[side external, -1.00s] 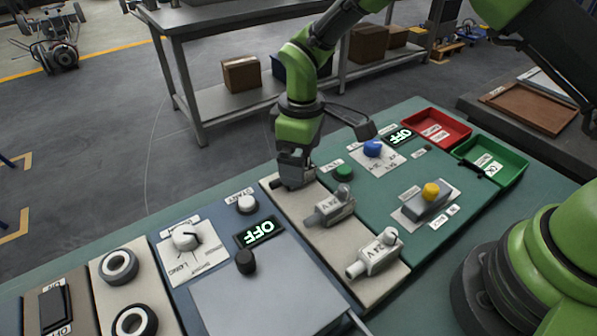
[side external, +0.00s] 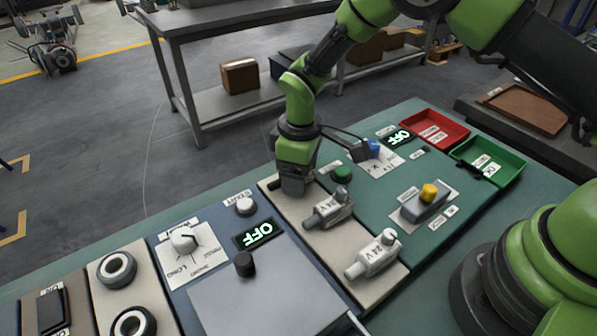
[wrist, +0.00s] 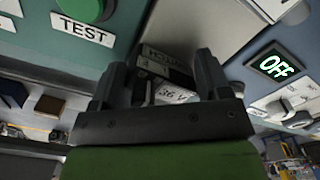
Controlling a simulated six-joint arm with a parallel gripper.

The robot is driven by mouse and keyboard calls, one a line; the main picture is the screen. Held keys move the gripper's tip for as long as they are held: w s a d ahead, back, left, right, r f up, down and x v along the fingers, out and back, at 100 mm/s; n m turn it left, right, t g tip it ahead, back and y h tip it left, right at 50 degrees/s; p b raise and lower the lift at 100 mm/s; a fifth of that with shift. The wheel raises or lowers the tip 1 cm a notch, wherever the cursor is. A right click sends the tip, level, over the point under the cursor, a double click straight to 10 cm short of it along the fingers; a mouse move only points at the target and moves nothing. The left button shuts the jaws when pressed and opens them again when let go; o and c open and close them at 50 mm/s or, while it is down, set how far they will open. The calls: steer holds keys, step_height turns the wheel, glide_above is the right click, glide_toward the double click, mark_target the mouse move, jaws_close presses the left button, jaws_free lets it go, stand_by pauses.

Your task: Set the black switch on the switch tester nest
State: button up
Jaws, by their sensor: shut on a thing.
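A black rocker switch (side external: 51,308) sits in a panel at the lower left. My gripper (side external: 293,188) is low over the far end of the beige strip (side external: 315,243). In the wrist view, its fingers (wrist: 165,68) are around a pale unit labelled 36 V (wrist: 172,94), mostly hidden. Two similar grey units, the middle unit (side external: 328,208) and the 24 V unit (side external: 373,253), stand nearer. I cannot tell which fixture is the switch tester nest; a grey block with a yellow knob (side external: 427,200) sits on a white plate.
A green TEST button (wrist: 85,8) is close beside my gripper. A blue knob (side external: 373,147), a red tray (side external: 437,143) and a green tray (side external: 513,180) are to the right. The blue panel has a dial (side external: 184,240), an OFF display (side external: 259,234) and a black knob (side external: 244,262).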

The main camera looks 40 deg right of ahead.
step_height(320, 180, up, 9)
steer(key=shift+f, duration=0.15)
steer(key=d, duration=0.1)
steer(key=d+r, duration=0.1)
steer(key=shift+d, duration=0.35)
steer(key=s+d, duration=0.1)
steer(key=d, duration=0.6)
glide_above(464, 177)
steer(key=shift+s+a+f+n, duration=0.1)
steer(key=shift+f+n, duration=0.2)
steer(key=shift+f, duration=4.4)
